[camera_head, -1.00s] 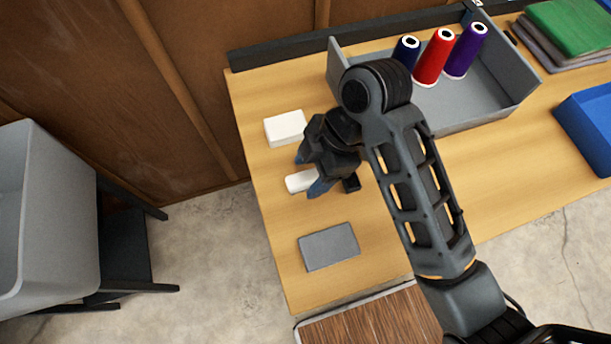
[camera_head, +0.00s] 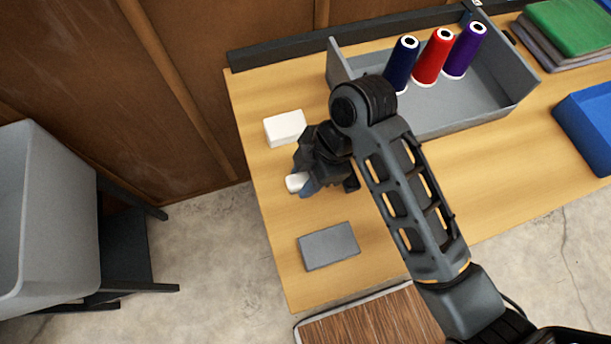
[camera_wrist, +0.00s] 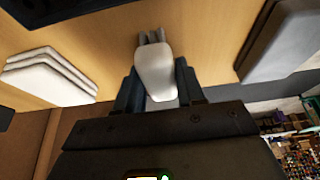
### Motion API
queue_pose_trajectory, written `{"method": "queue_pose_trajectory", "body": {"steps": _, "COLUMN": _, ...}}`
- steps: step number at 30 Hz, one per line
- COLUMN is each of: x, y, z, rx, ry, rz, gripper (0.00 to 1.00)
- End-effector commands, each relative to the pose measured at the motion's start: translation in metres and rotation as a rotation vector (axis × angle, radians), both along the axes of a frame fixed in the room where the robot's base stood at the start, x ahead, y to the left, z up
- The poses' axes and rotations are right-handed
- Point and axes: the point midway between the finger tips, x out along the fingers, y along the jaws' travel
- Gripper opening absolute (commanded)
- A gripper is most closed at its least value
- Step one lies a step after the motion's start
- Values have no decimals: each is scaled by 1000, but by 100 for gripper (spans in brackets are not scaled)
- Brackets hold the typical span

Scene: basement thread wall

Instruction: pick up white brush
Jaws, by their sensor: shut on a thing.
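The white brush (camera_head: 295,182) shows its pale end at my gripper, over the left part of the wooden table. In the wrist view the white brush (camera_wrist: 155,70) lies between the two dark blue fingers, with grey bristle-like strips at its far end. My gripper (camera_head: 306,185) is shut on it; the fingers also show in the wrist view (camera_wrist: 157,90). My gripper hides most of the brush in the head view. I cannot tell whether the brush touches the table.
A white stacked block (camera_head: 285,128) lies just behind my gripper, and a grey flat block (camera_head: 329,246) lies in front. A grey tray (camera_head: 460,125) holds blue, red and purple thread cones. A blue bin (camera_head: 590,125) stands at the right. Bare table lies right of my arm.

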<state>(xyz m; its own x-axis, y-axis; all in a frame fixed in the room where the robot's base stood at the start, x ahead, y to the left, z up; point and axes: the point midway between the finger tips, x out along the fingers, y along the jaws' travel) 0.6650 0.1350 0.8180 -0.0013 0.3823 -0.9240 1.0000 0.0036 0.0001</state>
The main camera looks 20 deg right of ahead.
Motion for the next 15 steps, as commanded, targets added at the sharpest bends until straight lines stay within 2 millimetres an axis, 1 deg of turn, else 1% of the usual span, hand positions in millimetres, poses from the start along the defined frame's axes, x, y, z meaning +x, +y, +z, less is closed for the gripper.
{"method": "queue_pose_trajectory", "body": {"steps": 1, "x": 0, "y": 0, "z": 0, "rx": 0, "ry": 0, "rz": 0, "gripper": 11}}
{"method": "queue_pose_trajectory", "body": {"steps": 2, "x": 0, "y": 0, "z": 0, "rx": 0, "ry": 0, "rz": 0, "gripper": 8}}
{"method": "queue_pose_trajectory", "body": {"steps": 3, "x": 0, "y": 0, "z": 0, "rx": 0, "ry": 0, "rz": 0, "gripper": 8}}
{"method": "queue_pose_trajectory", "body": {"steps": 10, "x": 0, "y": 0, "z": 2, "rx": 0, "ry": -1, "rz": 0, "gripper": 8}}
{"method": "queue_pose_trajectory", "body": {"steps": 13, "x": 1, "y": 0, "z": 11, "rx": 1, "ry": -3, "rz": 0, "gripper": 8}}
{"method": "queue_pose_trajectory", "body": {"steps": 15, "x": 1, "y": 0, "z": 23, "rx": 2, "ry": -4, "rz": 0, "gripper": 8}}
